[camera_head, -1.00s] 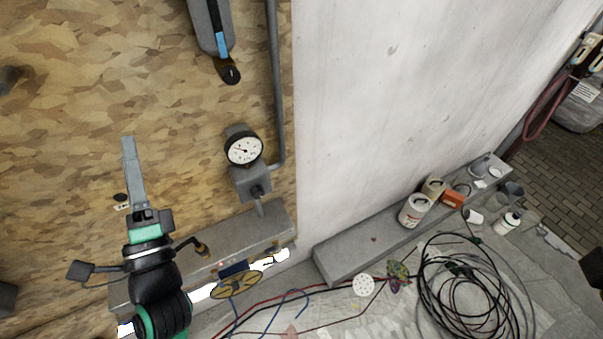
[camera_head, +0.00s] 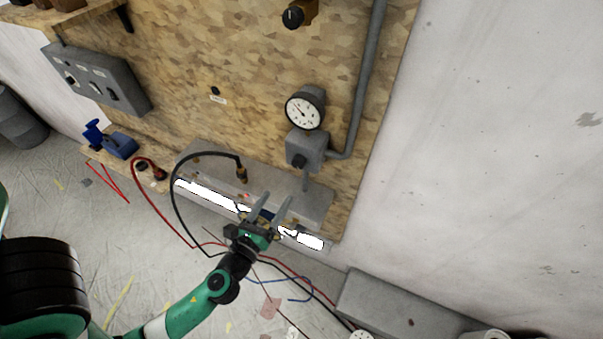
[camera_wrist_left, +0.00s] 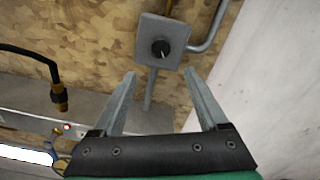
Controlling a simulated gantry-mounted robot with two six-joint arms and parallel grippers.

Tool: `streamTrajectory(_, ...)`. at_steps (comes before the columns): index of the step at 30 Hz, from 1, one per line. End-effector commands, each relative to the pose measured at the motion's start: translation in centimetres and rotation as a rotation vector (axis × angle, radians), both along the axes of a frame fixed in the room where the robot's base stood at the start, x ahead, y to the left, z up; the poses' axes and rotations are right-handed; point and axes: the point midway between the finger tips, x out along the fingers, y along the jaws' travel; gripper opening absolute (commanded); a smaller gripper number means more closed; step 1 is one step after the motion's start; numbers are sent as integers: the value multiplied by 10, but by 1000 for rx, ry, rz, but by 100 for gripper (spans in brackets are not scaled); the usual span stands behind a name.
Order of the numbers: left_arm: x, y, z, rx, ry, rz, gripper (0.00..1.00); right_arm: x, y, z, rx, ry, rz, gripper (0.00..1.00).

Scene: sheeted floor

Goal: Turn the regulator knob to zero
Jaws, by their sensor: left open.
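The regulator is a grey box (camera_head: 307,149) on the wooden board, with a black knob (camera_head: 299,161) on its front. In the left wrist view the knob (camera_wrist_left: 161,49) shows a pale pointer mark, and the gauge is out of frame. My left gripper (camera_head: 274,204) is open and empty, below and left of the knob. In the left wrist view its fingers (camera_wrist_left: 157,82) point up, apart, with the knob beyond their tips. My right gripper is not in view.
A grey pipe (camera_head: 366,85) runs up beside the gauge. A grey ledge (camera_head: 215,170) juts out below the regulator. A black cable with a brass end (camera_head: 242,174) arches at the left. A grey switch box (camera_head: 98,78) is farther left. Cables lie on the floor.

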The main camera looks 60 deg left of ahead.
Motion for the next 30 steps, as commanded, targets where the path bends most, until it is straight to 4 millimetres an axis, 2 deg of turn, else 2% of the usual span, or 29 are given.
streamTrajectory(4, 3, 3, 2, 0, -3, 3, 76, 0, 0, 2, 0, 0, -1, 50)
streamTrajectory(8, 16, 14, 4, -1, -5, 4, 76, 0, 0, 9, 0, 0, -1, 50)
streamTrajectory(15, 58, 48, 4, 1, -7, 4, 76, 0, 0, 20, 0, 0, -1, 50)
streamTrajectory(21, 84, 69, 2, 0, -6, 3, 76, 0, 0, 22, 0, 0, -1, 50)
streamTrajectory(30, 91, 74, 1, 0, -5, 0, 76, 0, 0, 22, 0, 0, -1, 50)
